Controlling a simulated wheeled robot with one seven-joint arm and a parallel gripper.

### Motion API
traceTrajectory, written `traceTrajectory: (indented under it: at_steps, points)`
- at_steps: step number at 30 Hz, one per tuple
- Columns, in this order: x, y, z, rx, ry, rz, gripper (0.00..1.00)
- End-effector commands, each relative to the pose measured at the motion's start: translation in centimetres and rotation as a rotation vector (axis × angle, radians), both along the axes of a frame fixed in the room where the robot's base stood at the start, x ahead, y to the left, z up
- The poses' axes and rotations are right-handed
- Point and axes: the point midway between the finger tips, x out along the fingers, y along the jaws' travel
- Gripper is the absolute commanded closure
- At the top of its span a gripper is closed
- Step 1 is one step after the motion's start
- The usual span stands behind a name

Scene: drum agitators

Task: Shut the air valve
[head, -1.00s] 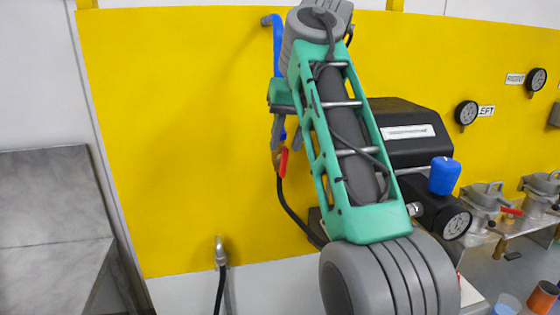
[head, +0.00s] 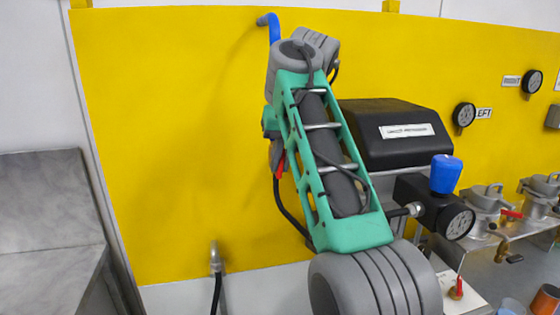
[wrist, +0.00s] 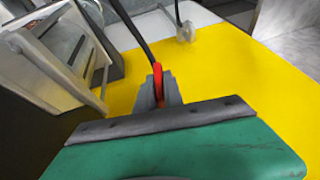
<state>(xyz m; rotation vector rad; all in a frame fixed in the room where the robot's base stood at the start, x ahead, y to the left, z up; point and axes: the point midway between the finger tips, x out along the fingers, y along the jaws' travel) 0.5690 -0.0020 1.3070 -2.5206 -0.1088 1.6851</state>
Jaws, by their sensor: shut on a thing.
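The air valve's red lever (head: 280,165) shows beside the yellow wall panel in the head view, below a blue pipe (head: 274,28) and above a black hose (head: 290,212). My gripper (head: 275,155) is at the lever, partly hidden behind my own green arm link. In the wrist view the red lever (wrist: 158,80) stands between the grey fingers of my gripper (wrist: 158,95), which are shut on it. The valve body is hidden by my arm and gripper, so I cannot tell the lever's exact angle to the pipe.
A black box (head: 395,135) and a black regulator with a blue knob (head: 445,174) are close to the right of my arm. Metal pots (head: 487,205) stand farther right. A pipe outlet (head: 215,258) is low on the left. The yellow panel (head: 170,140) left of my arm is clear.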

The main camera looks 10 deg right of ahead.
Motion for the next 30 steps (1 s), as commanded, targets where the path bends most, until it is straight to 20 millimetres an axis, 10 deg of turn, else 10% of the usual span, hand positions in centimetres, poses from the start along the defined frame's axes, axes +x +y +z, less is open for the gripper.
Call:
traceTrajectory:
  at_steps: [30]
  points:
    - [0.01, -0.07, 0.03, 0.134, -0.001, 0.000, 1.00]
